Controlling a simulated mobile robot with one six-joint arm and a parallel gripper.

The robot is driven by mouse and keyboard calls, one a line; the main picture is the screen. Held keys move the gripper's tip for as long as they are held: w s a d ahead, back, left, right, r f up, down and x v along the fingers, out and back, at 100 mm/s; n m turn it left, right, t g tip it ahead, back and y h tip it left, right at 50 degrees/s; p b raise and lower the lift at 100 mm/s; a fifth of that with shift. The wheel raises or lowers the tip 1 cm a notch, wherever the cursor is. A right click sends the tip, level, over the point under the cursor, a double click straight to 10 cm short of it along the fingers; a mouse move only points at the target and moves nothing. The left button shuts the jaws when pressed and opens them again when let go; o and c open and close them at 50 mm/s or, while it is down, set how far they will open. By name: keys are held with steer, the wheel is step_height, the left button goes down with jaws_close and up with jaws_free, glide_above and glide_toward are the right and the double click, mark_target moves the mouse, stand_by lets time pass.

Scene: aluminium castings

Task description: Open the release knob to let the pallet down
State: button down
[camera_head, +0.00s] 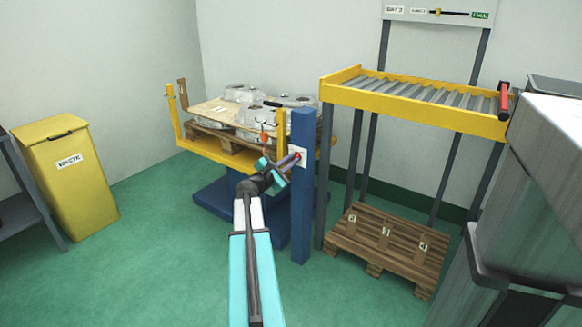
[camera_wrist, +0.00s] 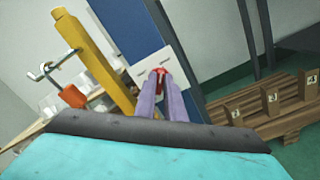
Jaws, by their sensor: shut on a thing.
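The release knob is red and sits on a white plate on the blue post (camera_head: 302,200). In the wrist view the knob (camera_wrist: 158,73) shows between the fingertips, with the white plate (camera_wrist: 146,78) behind it. My gripper (camera_head: 297,157) is shut on the knob; its two purple fingers also show in the wrist view (camera_wrist: 160,82). The pallet (camera_head: 213,137) rests on the yellow lift frame (camera_head: 231,157), raised above the blue base, and carries a board and grey castings (camera_head: 290,101). The knob's turn angle cannot be told.
A yellow roller conveyor (camera_head: 415,113) stands right of the post, with a wooden pallet (camera_head: 385,250) on the floor beneath. A yellow bin (camera_head: 70,180) is at the left. An orange tag (camera_wrist: 73,96) hangs from a hook on the yellow upright. Green floor is clear at front left.

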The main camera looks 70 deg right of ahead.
steer(key=shift+f+m+b, duration=0.1)
steer(key=shift+m+b, duration=0.4)
steer(key=shift+m, duration=0.3)
steer(key=c, duration=1.8)
jaws_free()
steer(key=shift+c, duration=0.2)
steer(key=shift+a, duration=0.2)
steer(key=p+v, duration=0.3)
steer(key=v, duration=1)
steer(key=shift+a, duration=0.25)
steer(key=shift+w, duration=0.1)
steer(key=shift+w, duration=0.1)
